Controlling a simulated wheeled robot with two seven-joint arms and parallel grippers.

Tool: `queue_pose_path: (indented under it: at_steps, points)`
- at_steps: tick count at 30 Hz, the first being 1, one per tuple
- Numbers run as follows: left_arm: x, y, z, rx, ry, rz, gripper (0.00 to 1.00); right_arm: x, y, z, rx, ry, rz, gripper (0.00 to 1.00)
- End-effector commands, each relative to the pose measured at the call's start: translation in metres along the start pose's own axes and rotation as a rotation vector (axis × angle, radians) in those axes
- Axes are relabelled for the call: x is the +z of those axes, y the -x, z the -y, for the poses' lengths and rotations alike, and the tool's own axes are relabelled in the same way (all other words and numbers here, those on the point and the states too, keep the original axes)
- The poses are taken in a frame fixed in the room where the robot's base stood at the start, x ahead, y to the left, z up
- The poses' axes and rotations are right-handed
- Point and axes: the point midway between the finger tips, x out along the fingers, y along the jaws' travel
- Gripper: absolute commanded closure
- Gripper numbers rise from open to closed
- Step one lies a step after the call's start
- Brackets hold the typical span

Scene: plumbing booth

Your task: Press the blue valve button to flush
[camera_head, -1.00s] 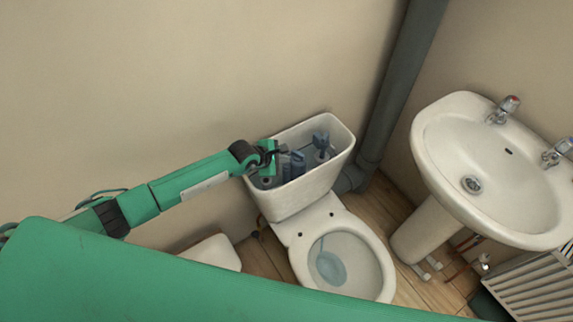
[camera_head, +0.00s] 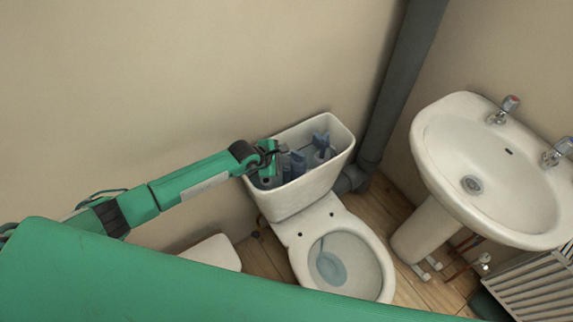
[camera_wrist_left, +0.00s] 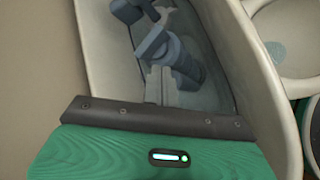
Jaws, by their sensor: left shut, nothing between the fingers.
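The open toilet cistern (camera_head: 318,187) stands against the wall with its lid off. Inside it are blue-grey valve parts (camera_head: 299,162), with another blue-grey fitting (camera_head: 321,142) near the right end. My left gripper (camera_head: 272,163) reaches into the cistern's left end. In the left wrist view its grey fingers (camera_wrist_left: 161,86) are together and empty, pointing at the blue-grey valve (camera_wrist_left: 182,62). The fingertips overlap the valve's near part in that view; I cannot tell whether they touch. No separate button stands out clearly. My right gripper is not in view.
The toilet bowl (camera_head: 300,248) is in front of the cistern. A sink (camera_head: 440,140) stands at the right, and a dark pipe (camera_head: 400,85) runs beside the cistern. A white lid-like piece (camera_head: 213,250) lies at lower left.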

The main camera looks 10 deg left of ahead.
Motion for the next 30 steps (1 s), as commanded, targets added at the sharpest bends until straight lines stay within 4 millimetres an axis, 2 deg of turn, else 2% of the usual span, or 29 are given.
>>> queue_pose_path:
  at_steps: [30]
  points:
    - [-0.0043, -0.006, 0.0045, 0.0, 0.0, 0.0, 1.0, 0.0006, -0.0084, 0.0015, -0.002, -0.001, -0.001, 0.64]
